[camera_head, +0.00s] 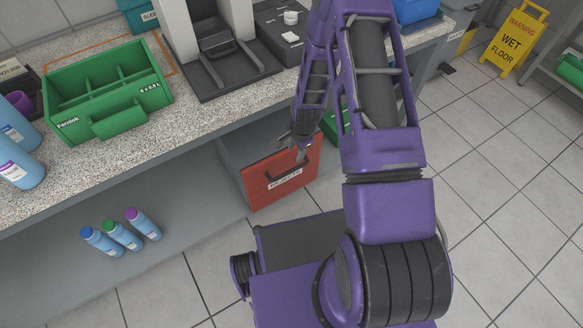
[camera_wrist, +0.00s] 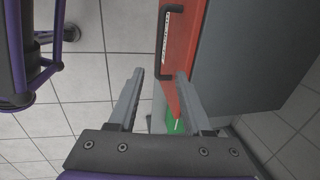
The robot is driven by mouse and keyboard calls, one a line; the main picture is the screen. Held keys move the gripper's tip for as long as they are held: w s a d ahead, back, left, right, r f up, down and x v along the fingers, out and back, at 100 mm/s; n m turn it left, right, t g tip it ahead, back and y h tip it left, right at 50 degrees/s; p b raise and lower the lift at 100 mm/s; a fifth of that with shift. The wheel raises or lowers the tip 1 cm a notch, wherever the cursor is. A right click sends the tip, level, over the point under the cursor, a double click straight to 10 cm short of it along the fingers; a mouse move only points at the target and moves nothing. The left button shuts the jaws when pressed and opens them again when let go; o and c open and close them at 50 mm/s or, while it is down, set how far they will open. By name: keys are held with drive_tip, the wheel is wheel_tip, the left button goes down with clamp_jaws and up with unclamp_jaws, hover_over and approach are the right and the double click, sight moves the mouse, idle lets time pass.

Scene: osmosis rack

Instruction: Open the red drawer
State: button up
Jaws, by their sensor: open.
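The red drawer (camera_head: 262,193) shows below the counter in the head view, with a white label and a dark handle on its front. In the wrist view the red front (camera_wrist: 187,50) runs down the middle, and the black handle (camera_wrist: 165,35) stands out from it. My gripper (camera_head: 302,152) is in front of the drawer near the handle. In the wrist view my gripper (camera_wrist: 160,74) is open, with nothing between its fingers. The handle's lower end lies just beyond the fingertips, and the right finger is close to the red front. Contact cannot be told.
A green front (camera_head: 335,124) is beside the red one. A green caddy (camera_head: 110,90), bottles and a machine (camera_head: 215,45) stand on the counter (camera_head: 200,110). Several bottles (camera_head: 122,235) stand on the lower shelf. A wet floor sign (camera_head: 514,40) is at the back right. Tiled floor is clear on the right.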

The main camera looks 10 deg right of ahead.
sight(291, 170)
drive_tip(key=w+f, duration=0.1)
drive_tip(key=f, duration=0.3)
drive_tip(key=f+b, duration=0.1)
drive_tip(key=f, duration=0.4)
drive_tip(key=w+f+b, duration=0.1)
drive_tip(key=f, duration=0.4)
drive_tip(key=shift+w+a+f, duration=0.25)
drive_tip(key=shift+w+a, duration=0.05)
drive_tip(key=shift+a, duration=0.1)
clamp_jaws()
idle(0.5)
